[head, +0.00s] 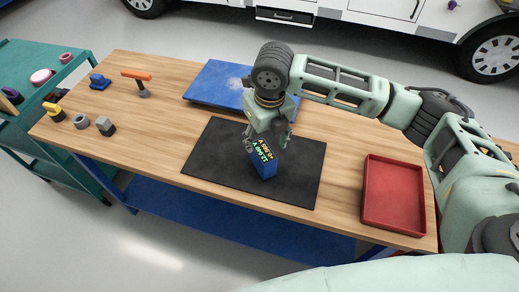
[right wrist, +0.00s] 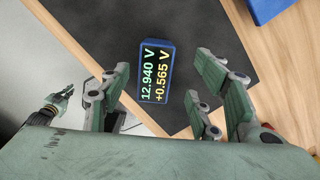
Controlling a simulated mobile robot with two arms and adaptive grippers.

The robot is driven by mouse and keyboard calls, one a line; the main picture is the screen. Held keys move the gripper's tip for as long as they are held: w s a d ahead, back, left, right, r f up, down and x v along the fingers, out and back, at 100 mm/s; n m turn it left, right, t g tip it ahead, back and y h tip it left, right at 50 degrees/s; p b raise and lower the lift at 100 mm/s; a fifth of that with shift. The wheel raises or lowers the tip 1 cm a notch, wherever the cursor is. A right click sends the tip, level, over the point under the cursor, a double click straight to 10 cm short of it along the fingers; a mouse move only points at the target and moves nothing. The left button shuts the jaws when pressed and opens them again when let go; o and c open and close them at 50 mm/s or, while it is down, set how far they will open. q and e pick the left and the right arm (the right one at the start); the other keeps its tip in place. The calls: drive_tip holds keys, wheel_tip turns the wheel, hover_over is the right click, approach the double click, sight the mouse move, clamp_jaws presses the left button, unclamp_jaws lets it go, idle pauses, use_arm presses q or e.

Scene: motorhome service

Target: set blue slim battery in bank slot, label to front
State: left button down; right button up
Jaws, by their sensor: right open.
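A slim blue box (head: 265,171), seemingly the blue battery, sits on the black mat (head: 215,160). Its face toward the wrist camera is dark with glowing readings, "12.940 V" and "+0.565 V". My right gripper (head: 268,140) is open just above it. In the right wrist view the blue box (right wrist: 155,70) lies between the spread fingers of my right gripper (right wrist: 170,90), seemingly beyond their tips, with no clear contact. What looks like my left gripper (right wrist: 50,112) shows small at the left of that view, its jaws unclear. I cannot identify a bank slot.
A red tray (head: 366,205) stands to the right of the mat. A blue panel (head: 205,88) lies behind it. A hammer-like tool (head: 137,76) and small parts are at the table's left end. A teal cart (head: 20,60) stands left. Bare wood lies left of the mat.

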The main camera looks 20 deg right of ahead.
sight(264, 152)
drive_tip(key=shift+s+f, duration=0.25)
drive_tip(key=shift+f, duration=0.2)
drive_tip(key=f+p, duration=0.1)
drive_tip(key=s+f, duration=0.1)
drive_tip(key=f, duration=0.1)
drive_tip(key=shift+a+p, duration=0.2)
drive_tip(key=shift+p, duration=0.2)
drive_tip(key=shift+w+f, duration=0.2)
drive_tip(key=shift+f, duration=0.35)
drive_tip(key=shift+w+f, duration=0.2)
drive_tip(key=shift+f, duration=0.5)
drive_tip(key=shift+c, duration=0.6)
drive_tip(key=c, duration=1)
use_arm(q)
drive_tip(key=shift+s+a+r, duration=0.1)
drive_tip(key=shift+s+r, duration=0.25)
drive_tip(key=shift+s, duration=0.3)
drive_tip(key=shift+s+d+r, duration=0.1)
drive_tip(key=shift+s+r, duration=0.2)
drive_tip(key=shift+s, duration=0.3)
drive_tip(key=shift+s+a+r, duration=0.1)
drive_tip(key=shift+s+r, duration=0.25)
drive_tip(key=shift+s, duration=0.3)
use_arm(e)
clamp_jaws()
